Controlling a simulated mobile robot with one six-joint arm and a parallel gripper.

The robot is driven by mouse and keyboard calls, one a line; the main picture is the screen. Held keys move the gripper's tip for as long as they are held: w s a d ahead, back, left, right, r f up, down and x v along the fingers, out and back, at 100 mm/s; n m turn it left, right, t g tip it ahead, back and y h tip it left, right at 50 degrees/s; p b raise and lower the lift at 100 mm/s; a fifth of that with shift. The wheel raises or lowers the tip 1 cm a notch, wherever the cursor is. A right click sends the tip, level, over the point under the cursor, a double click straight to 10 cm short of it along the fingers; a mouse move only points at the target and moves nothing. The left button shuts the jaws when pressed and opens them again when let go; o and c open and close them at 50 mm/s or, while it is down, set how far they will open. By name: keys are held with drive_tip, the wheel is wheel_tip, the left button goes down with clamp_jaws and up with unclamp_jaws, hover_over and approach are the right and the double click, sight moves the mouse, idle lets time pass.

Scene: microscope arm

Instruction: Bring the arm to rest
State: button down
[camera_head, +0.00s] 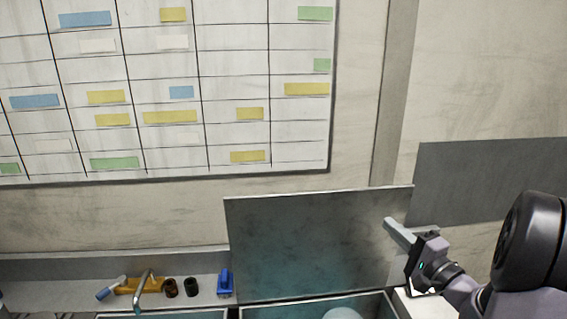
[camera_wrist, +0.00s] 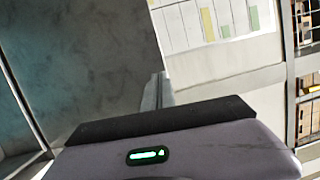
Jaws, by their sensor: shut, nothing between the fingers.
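My arm comes in from the lower right in the head view. My gripper (camera_head: 391,226) is raised in front of the right part of a dark grey panel, its fingers pointing up and to the left. The fingers are together and hold nothing. In the wrist view the fingers (camera_wrist: 157,88) show as a narrow grey shape beyond the purple-grey gripper body with its green light. I cannot tell from these views how far the fingertips are from the panel.
The dark grey panel (camera_head: 300,245) stands upright behind a bin. A second grey panel (camera_head: 490,180) is on the right. A shelf holds a blue clamp-like item (camera_head: 225,283), small dark jars (camera_head: 190,287) and a yellow item (camera_head: 127,286). A whiteboard (camera_head: 230,60) hangs above.

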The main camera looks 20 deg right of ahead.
drive_tip(key=s+a+f+n+g+y+b, duration=0.1)
drive_tip(key=a+f+n+g+y+b, duration=0.15)
drive_tip(key=a, duration=0.75)
drive_tip(key=s+a+f+n+g+y+b, duration=0.1)
drive_tip(key=a+f+n+g+y+b, duration=0.2)
drive_tip(key=a, duration=0.6)
drive_tip(key=s+a+f+n+g+y+b, duration=0.1)
drive_tip(key=a+n+g+y, duration=0.2)
drive_tip(key=a, duration=0.7)
drive_tip(key=s+a+f+n+g+h+b, duration=0.25)
drive_tip(key=s+a+f+g+b, duration=0.35)
drive_tip(key=s+a+f, duration=0.35)
drive_tip(key=s+d+f+n+t+h+b, duration=0.1)
drive_tip(key=s+f+h+b, duration=0.3)
drive_tip(key=s, duration=0.4)
drive_tip(key=shift+s+d+n+h+b, duration=0.15)
drive_tip(key=shift+d+n+h+b, duration=0.35)
drive_tip(key=shift+d, duration=0.4)
drive_tip(key=shift+f, duration=0.15)
